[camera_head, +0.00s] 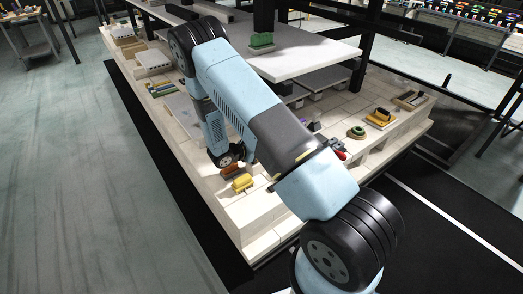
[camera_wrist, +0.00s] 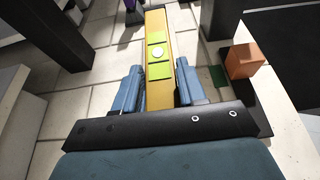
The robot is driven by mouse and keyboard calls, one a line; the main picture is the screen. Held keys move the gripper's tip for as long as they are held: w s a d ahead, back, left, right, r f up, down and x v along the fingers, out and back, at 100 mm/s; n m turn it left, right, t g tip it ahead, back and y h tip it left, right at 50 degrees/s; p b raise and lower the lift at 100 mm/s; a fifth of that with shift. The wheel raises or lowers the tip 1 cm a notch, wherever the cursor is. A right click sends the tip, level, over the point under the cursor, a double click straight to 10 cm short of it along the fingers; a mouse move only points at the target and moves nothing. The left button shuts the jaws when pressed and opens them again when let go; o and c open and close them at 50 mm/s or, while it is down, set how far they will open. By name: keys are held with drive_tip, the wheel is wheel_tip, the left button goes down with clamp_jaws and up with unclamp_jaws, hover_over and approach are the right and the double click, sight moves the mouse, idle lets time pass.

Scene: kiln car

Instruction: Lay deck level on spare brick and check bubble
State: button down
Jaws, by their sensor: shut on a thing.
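In the wrist view, a long yellow level (camera_wrist: 157,95) with lime-green windows lies lengthwise between the two blue fingers of my gripper (camera_wrist: 158,74). My gripper is shut on it. A pale round spot shows on the middle window; I cannot tell whether it is the bubble. An orange block (camera_wrist: 244,60), perhaps the spare brick, stands to the right, apart from the fingers. In the head view, my gripper is largely hidden by my arm, near a small yellow thing (camera_head: 242,183) and a brown-orange thing (camera_head: 232,170).
The pale brick deck (camera_head: 180,110) carries a raised white slab (camera_head: 300,58) on dark posts, with a green block (camera_head: 262,40) on top. A green ring (camera_head: 356,132) and a yellow tool (camera_head: 380,118) lie at the right.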

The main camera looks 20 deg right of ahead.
drive_tip(key=c, duration=0.6)
unclamp_jaws()
drive_tip(key=shift+o, duration=0.2)
drive_tip(key=shift+s+a, duration=0.1)
drive_tip(key=shift+a, duration=0.05)
drive_tip(key=v, duration=0.7)
drive_tip(key=shift+a, duration=0.2)
idle(1.4)
drive_tip(key=shift+s+a+r, duration=0.1)
drive_tip(key=shift+a+r, duration=0.05)
idle(0.4)
drive_tip(key=v, duration=1.3)
drive_tip(key=shift+a, duration=0.25)
drive_tip(key=shift+s, duration=0.1)
